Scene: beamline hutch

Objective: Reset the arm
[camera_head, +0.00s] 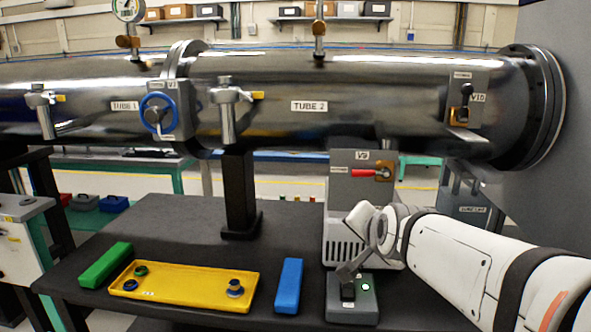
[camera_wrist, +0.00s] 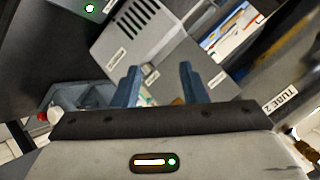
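My arm (camera_head: 470,262) reaches in from the right in the head view, with its wrist in front of the grey vented box labelled V9 (camera_head: 345,215). My gripper (camera_wrist: 158,68) shows in the wrist view as two blue-grey fingers standing well apart. It is open, and I see nothing held between them. The vented box (camera_wrist: 135,45) lies beyond the fingers there. In the head view, a small grey switch box (camera_head: 352,311) with a lit green lamp sits on the table just below my wrist. Whether my gripper touches anything cannot be told.
The dark table (camera_head: 190,235) holds a green block (camera_head: 105,264), a yellow tray (camera_head: 190,288) with several small round parts, and a blue block (camera_head: 289,286). Steel tubes (camera_head: 320,105) with valves run across above.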

